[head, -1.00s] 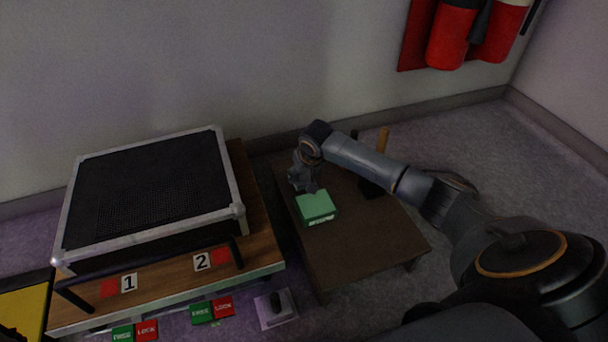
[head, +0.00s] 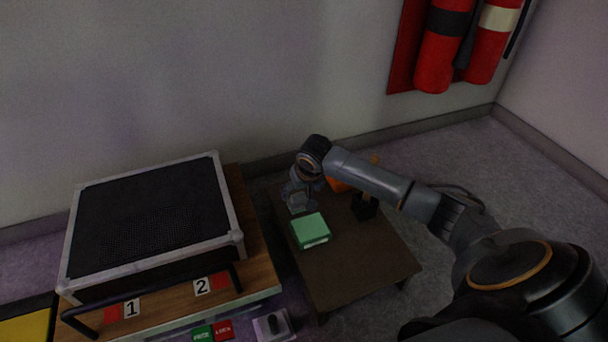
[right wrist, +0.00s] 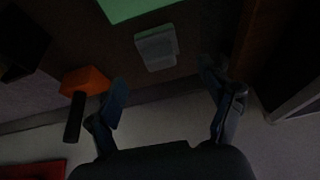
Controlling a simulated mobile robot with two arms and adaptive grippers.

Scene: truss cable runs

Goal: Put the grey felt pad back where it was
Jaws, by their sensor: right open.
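A small light-grey block (right wrist: 157,47), which looks like the grey felt pad, lies on the low brown table beside the green box (right wrist: 135,8) in the right wrist view. My right gripper (right wrist: 165,90) is open and empty, its two fingers apart with the pad beyond and between them. In the head view my right gripper (head: 299,197) hangs over the table's back left part, just behind the green box (head: 310,230). I cannot clearly separate the pad from the gripper there. My left gripper is not in view.
An orange object (head: 338,184) and a black block (head: 364,207) stand on the brown table (head: 350,260) near my arm. A black-topped case (head: 150,215) on a wooden bench stands left. Red extinguishers (head: 440,60) hang on the wall. The table's front is clear.

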